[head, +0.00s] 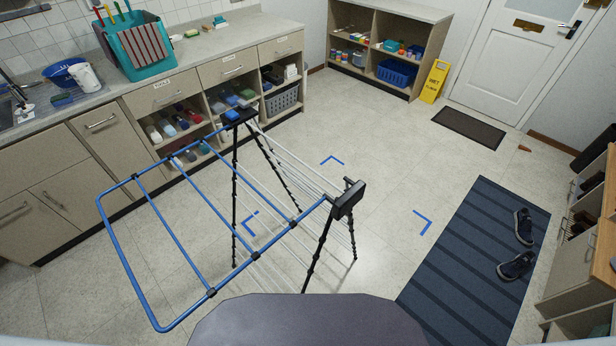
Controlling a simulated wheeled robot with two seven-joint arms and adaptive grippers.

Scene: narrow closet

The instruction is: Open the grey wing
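A drying rack stands in the middle of the floor on black legs (318,250), with black end hubs (347,199). Its blue wing (122,262) is spread out toward the left, roughly level. The grey wing (297,160) shows as thin pale bars between the hubs on the right side. It appears folded down, with its bars running close to the legs. Its lower part is partly hidden by the blue wing and legs, so its exact angle is hard to tell. Neither of my grippers is in the head view.
Counter cabinets (160,95) line the left. Blue tape corners (424,222) mark the floor around the rack. A striped blue mat (470,260) with shoes (518,265) lies right. A yellow sign (434,82) stands near the door.

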